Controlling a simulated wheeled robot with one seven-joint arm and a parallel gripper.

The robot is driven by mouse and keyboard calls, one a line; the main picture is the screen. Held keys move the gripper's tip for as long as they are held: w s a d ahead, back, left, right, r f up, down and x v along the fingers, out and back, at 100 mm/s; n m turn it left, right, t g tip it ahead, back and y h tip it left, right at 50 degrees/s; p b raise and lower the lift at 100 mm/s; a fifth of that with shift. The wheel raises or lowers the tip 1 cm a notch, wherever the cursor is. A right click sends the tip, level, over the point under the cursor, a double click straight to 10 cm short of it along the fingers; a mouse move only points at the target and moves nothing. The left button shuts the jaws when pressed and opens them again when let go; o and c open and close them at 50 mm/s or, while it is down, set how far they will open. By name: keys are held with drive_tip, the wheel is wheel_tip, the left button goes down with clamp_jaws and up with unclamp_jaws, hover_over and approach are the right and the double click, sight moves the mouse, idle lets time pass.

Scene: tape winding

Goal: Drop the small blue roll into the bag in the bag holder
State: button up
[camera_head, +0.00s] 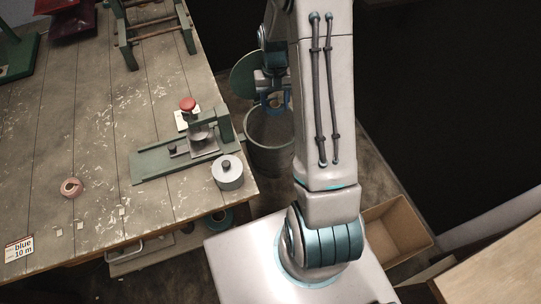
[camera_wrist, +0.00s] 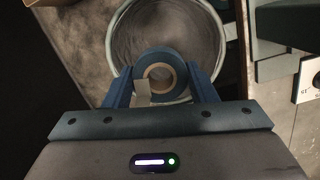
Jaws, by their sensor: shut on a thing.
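My gripper (camera_wrist: 160,80) is shut on the small blue roll (camera_wrist: 179,74), a dark blue ring with a brown core, with a pale tab at its lower left. In the wrist view the roll is between the two blue fingers, in front of the open mouth of a round grey bin (camera_wrist: 112,38). In the head view my gripper (camera_head: 273,100) is over the mouth of this bin (camera_head: 270,155), beside the table's right edge; the roll is too small to make out there. I cannot identify a bag or bag holder for certain.
The wooden table (camera_head: 90,120) bears a green press-like device (camera_head: 160,160), a grey weight (camera_head: 228,173), a pinkish roll (camera_head: 71,187) and a "blue 10 m" card (camera_head: 19,249). Dark red trays (camera_head: 75,22) are at the back left. An open cardboard box (camera_head: 398,230) is at the right.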

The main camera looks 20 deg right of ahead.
drive_tip(key=shift+s+d+f+b, duration=0.1)
drive_tip(key=shift+d+f+b, duration=0.4)
drive_tip(key=shift+f, duration=0.15)
wheel_tip(320, 180, down, 6)
drive_tip(key=b, duration=0.3)
drive_tip(key=shift+r+b, duration=0.15)
drive_tip(key=shift+b, duration=0.2)
drive_tip(key=o, duration=1.1)
drive_tip(key=shift+c, duration=0.2)
drive_tip(key=shift+r, duration=0.15)
drive_tip(key=r, duration=0.4)
drive_tip(key=w+r, duration=0.1)
drive_tip(key=r, duration=0.4)
drive_tip(key=w+r, duration=0.1)
drive_tip(key=r, duration=0.3)
drive_tip(key=shift+d+r, duration=0.2)
drive_tip(key=shift+d, duration=0.05)
